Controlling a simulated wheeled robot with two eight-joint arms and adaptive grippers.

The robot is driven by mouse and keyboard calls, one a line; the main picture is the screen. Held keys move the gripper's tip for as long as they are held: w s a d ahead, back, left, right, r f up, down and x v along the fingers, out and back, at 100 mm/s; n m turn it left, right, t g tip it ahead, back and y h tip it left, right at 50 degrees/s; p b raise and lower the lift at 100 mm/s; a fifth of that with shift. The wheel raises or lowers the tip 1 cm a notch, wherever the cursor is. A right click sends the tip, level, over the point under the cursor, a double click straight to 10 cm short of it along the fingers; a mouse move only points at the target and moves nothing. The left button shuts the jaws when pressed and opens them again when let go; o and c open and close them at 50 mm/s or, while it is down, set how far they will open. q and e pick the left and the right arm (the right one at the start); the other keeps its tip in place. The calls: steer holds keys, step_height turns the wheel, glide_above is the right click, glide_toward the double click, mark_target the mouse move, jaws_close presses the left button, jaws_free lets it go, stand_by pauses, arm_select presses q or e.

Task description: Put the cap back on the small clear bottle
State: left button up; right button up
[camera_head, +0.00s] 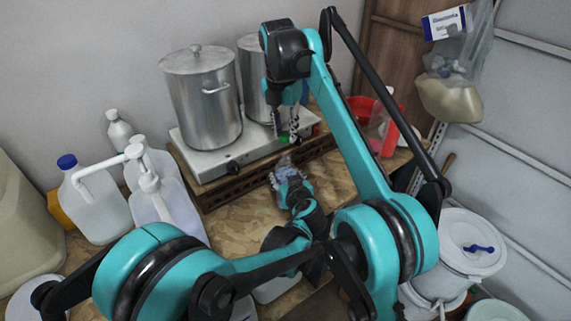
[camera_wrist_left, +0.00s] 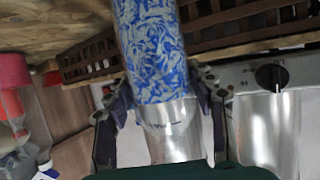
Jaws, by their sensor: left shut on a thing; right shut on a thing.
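The small clear bottle (camera_head: 285,162) stands over the front part of the wooden table, partly hidden by my left gripper (camera_head: 281,178). In the left wrist view, the bottle (camera_wrist_left: 158,50) shows a blue-and-white marbled section and a clear section, with the fingers of my left gripper (camera_wrist_left: 165,108) on both sides. My left gripper is shut on it. My right gripper (camera_head: 285,130) points down above the bottle and is shut on a small green thing, which looks like the cap (camera_head: 285,139). The cap appears apart from the bottle, though the exact gap is hard to judge.
A steel pot (camera_head: 203,100) stands on a hotplate (camera_head: 212,159) behind the grippers, with a second pot beside it. White jugs and a pump bottle (camera_head: 165,205) crowd the left. A red container (camera_head: 362,108) stands at the right. Some bare tabletop (camera_head: 236,222) shows left of the bottle.

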steer(key=shift+f, duration=1.7)
steer(key=shift+f, duration=0.85)
steer(key=shift+f, duration=0.6)
